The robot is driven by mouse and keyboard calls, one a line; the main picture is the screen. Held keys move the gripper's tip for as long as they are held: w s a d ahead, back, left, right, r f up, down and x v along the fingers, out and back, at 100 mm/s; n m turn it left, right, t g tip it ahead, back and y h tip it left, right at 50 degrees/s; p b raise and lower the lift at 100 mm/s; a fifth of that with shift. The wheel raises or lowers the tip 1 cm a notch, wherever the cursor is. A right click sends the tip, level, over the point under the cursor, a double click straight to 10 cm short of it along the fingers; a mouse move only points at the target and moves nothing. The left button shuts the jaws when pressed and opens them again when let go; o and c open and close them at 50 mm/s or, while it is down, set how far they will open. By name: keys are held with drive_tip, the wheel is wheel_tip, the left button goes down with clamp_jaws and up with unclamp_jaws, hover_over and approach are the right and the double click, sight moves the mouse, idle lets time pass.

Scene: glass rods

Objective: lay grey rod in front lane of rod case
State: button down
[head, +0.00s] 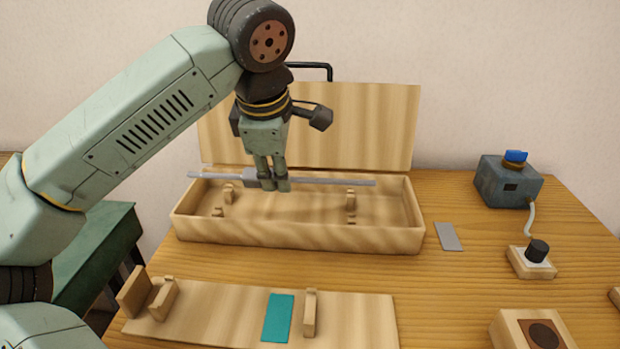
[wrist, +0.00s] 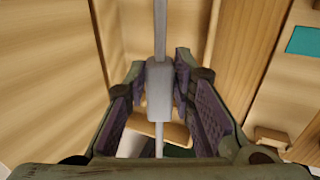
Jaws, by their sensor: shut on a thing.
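The grey rod (head: 325,181) is long and thin with a thicker block at its middle. My gripper (head: 271,187) is shut on that block and holds the rod roughly level. In the head view the rod appears over the open wooden rod case (head: 300,236), running along its length. In the wrist view the grey rod (wrist: 160,90) passes between the two finger pads of my gripper (wrist: 160,92). Inside the case are small wooden notched supports, a pair at the left (head: 228,193) and a pair at the right (head: 351,200). The supports look empty.
The case lid (head: 340,125) stands open behind. In front lies a wooden board (head: 220,312) with supports and a teal patch (head: 278,318). To the right are a grey plate (head: 448,237), a blue-topped box (head: 508,182), a black knob (head: 537,251) and a wooden block (head: 530,330).

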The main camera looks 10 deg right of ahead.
drive_tip(key=shift+w, duration=0.3)
drive_tip(key=shift+a+f, duration=0.1)
drive_tip(key=shift+f, duration=0.1)
drive_tip(key=shift+f+b, duration=2.75)
drive_tip(key=shift+f, duration=0.7)
drive_tip(key=shift+r, duration=0.1)
drive_tip(key=shift+r+p, duration=0.45)
drive_tip(key=shift+r, duration=0.15)
drive_tip(key=shift+f+b, duration=0.85)
drive_tip(key=shift+f, duration=0.1)
drive_tip(key=c, duration=1.5)
unclamp_jaws()
drive_tip(key=shift+o, duration=1)
drive_tip(key=shift+f, duration=0.1)
drive_tip(key=shift+s, duration=0.1)
